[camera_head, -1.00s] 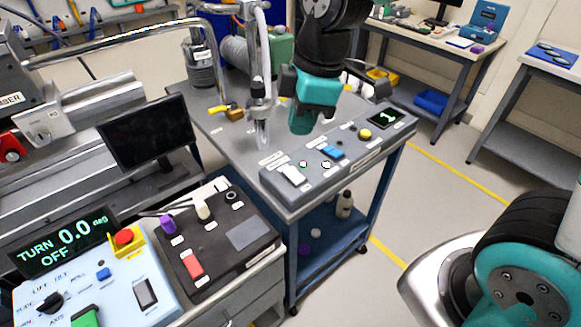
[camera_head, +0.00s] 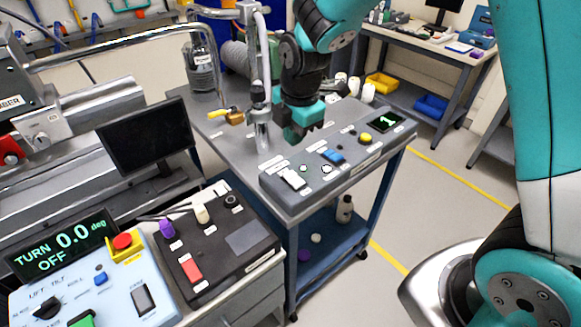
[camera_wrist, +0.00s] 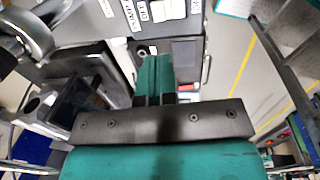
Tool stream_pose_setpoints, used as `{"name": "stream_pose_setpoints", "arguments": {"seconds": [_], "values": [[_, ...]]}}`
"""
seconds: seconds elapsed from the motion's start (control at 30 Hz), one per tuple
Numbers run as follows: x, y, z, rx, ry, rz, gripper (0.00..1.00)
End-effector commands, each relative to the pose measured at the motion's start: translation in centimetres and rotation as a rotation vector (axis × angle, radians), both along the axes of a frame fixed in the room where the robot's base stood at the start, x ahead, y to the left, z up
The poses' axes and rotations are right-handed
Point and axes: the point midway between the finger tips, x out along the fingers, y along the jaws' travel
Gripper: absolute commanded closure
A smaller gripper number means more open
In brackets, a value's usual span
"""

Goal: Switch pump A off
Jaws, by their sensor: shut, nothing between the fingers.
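The grey control box (camera_head: 350,160) lies along the front edge of the cart top. It carries a white rocker switch (camera_head: 292,179) at its left end, small round lamps beside it, a blue switch (camera_head: 333,156), a yellow button (camera_head: 365,138) and a display reading 1 (camera_head: 385,122). Its labels are too small to read in the head view. My gripper (camera_head: 294,136) is shut and empty, pointing down just behind the box, apart from the white switch. In the wrist view, my closed teal fingers (camera_wrist: 155,78) stand below a white switch (camera_wrist: 167,9) with labels beside it.
A metal pipe post (camera_head: 262,115) stands close left of my gripper, with a brass-coloured valve (camera_head: 234,117) beside it. A black control panel (camera_head: 210,250) and a pale blue one with a red button (camera_head: 123,241) stand at front left.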

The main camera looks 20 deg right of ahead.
Motion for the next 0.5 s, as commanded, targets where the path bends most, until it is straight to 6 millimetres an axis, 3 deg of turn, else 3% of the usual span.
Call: {"name": "stream_pose_setpoints", "arguments": {"seconds": [0.3, 0.5], "values": [[0.7, 0.2, -6.8, -0.001, 0.007, 0.0, 1.0], [1.1, 0.4, -9.7, -0.001, 0.003, 0.0, 1.0]]}}
